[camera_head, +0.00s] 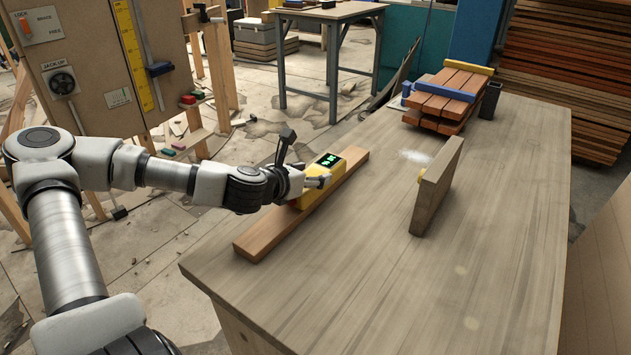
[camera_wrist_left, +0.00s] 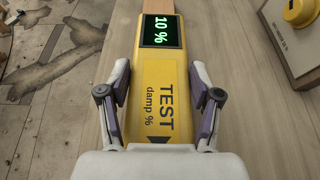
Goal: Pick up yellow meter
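The yellow meter (camera_head: 325,166) sits on a wooden plank (camera_head: 268,235) that lies along the left side of the workbench. In the left wrist view the meter (camera_wrist_left: 158,72) shows a green "10 %" display and the words "TEST damp %". My left gripper (camera_head: 312,182) is at the meter's near end. Its two fingers (camera_wrist_left: 159,80) straddle the meter, one on each side, with what look like narrow gaps to its sides. They look open. My right gripper is not in view.
An upright board (camera_head: 437,188) stands on the bench to the right; a yellow round part (camera_wrist_left: 301,12) shows on it. Stacked red-brown planks (camera_head: 440,103) with blue and yellow bars and a dark cup (camera_head: 490,101) are at the back. The bench's front right is clear.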

